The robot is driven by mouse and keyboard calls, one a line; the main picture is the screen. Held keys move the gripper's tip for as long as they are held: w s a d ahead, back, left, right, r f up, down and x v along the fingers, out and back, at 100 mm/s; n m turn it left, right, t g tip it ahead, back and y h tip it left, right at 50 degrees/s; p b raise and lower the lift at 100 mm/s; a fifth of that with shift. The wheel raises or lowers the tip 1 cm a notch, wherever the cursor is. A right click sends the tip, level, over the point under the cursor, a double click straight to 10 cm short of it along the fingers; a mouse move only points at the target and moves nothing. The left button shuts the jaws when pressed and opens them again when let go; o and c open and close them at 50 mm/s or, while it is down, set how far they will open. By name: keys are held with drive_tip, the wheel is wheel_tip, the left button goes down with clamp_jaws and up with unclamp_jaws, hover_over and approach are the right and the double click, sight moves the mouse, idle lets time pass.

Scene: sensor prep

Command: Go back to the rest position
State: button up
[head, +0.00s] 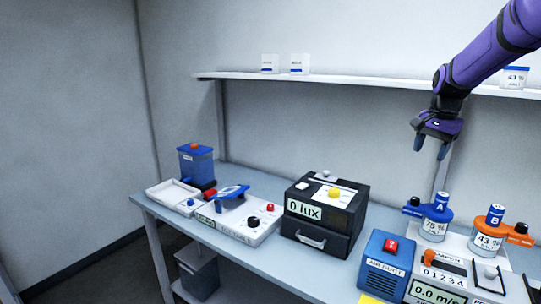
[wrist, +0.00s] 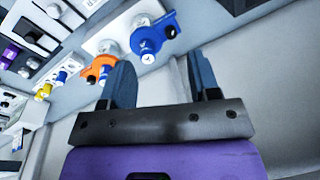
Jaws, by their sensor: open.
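My gripper (head: 431,146) hangs from the purple arm at the upper right of the head view, above the bench and in front of the back wall. It points down and is clear of everything on the bench. In the wrist view my gripper (wrist: 163,85) shows two dark blue fingers spread wide apart with nothing between them. Beyond them are a blue-topped bottle (wrist: 147,40) and an orange-topped bottle (wrist: 101,68), both apart from the fingers.
The grey bench (head: 161,212) holds a black lux box (head: 325,216), a blue air duct unit (head: 386,265), a white panel with knobs (head: 236,224) and a blue container (head: 196,163). Bottles A (head: 436,217) and B (head: 489,238) stand at right. A white shelf (head: 345,79) crosses the wall.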

drive_tip(key=s+a+r+n+t, duration=0.1)
drive_tip(key=s+a+r+n, duration=0.25)
drive_tip(key=s, duration=0.55)
drive_tip(key=s+a+r+n+t, duration=0.15)
drive_tip(key=s+a+r, duration=0.3)
drive_tip(key=s, duration=0.55)
drive_tip(key=s+a+f+n, duration=0.2)
drive_tip(key=s, duration=0.6)
drive_tip(key=s+a+f+n+t, duration=0.1)
drive_tip(key=s+a+f+n, duration=0.1)
drive_tip(key=s, duration=0.6)
drive_tip(key=shift+s+a+f+n, duration=0.4)
drive_tip(key=shift+f+n, duration=0.15)
drive_tip(key=shift+n, duration=0.25)
